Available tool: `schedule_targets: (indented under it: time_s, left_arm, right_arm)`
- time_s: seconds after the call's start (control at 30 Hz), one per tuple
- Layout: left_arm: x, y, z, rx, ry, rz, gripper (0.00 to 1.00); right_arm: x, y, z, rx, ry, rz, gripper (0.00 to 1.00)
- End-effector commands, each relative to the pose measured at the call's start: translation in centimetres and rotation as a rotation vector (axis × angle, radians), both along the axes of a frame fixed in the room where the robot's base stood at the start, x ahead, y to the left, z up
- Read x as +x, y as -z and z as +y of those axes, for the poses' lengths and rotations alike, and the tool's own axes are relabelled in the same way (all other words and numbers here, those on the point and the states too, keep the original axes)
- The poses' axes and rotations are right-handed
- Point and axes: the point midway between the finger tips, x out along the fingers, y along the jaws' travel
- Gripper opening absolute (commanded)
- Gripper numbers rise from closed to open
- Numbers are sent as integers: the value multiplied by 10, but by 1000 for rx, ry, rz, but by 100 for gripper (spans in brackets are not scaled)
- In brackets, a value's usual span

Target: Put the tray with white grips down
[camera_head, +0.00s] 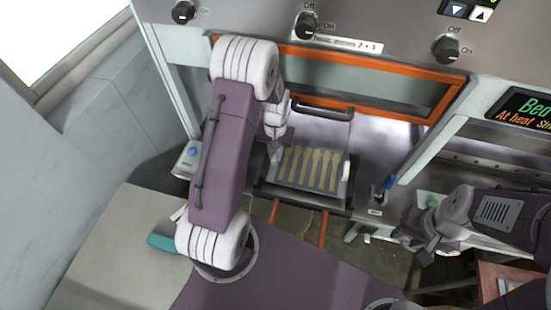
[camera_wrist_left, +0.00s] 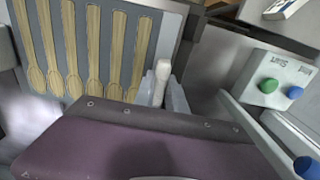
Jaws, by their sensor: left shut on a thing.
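The tray (camera_head: 346,178) holds several wooden spoons lying side by side. It sits in front of the press opening, and its plate also shows in the left wrist view (camera_wrist_left: 166,45). My left gripper (camera_head: 274,152) is at the tray's left side. In the left wrist view it is shut on a white grip (camera_wrist_left: 161,75) at the tray's edge. My left arm covers part of that side in the head view. Whether the tray rests on something below is hard to tell. My right gripper (camera_head: 412,241) is apart from the tray at lower right; its finger gap is unclear.
An orange-framed press window (camera_head: 365,75) is behind the tray, with a dark handle (camera_head: 322,108) below it. A button box (camera_wrist_left: 285,85) with green and blue buttons stands beside the left gripper. A blue-handled lever (camera_head: 389,183) is right of the tray.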

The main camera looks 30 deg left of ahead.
Motion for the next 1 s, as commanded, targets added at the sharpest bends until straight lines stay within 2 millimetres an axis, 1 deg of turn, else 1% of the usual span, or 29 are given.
schedule_targets:
  time_s: [0.07,0.13,0.17,0.3,0.33,0.5,0.67,0.7,0.77,0.8,1.0]
  left_arm:
    - [1,0,0,0,0,0,0]
    - [1,4,0,0,0,0,0]
    - [1,9,0,0,0,0,0]
    - [0,37,0,0,0,0,0]
    - [0,40,0,0,0,0,0]
    - [0,35,0,0,0,-1,0]
    - [0,38,0,0,0,0,0]
    - [0,39,0,0,0,0,19]
    - [0,38,0,0,0,0,36]
    - [0,38,0,0,0,0,38]
    - [0,38,0,0,0,0,38]
  right_arm:
    - [0,0,0,0,0,0,36]
    - [0,4,0,0,0,0,36]
    - [0,8,0,0,0,0,36]
    - [0,35,0,0,0,0,36]
    - [0,38,0,0,0,0,36]
    - [0,32,0,0,0,0,36]
    - [0,35,0,0,0,0,36]
    - [0,35,0,0,0,0,36]
    - [0,34,0,0,0,0,36]
    - [0,34,0,0,0,0,36]
    - [0,34,0,0,0,0,36]
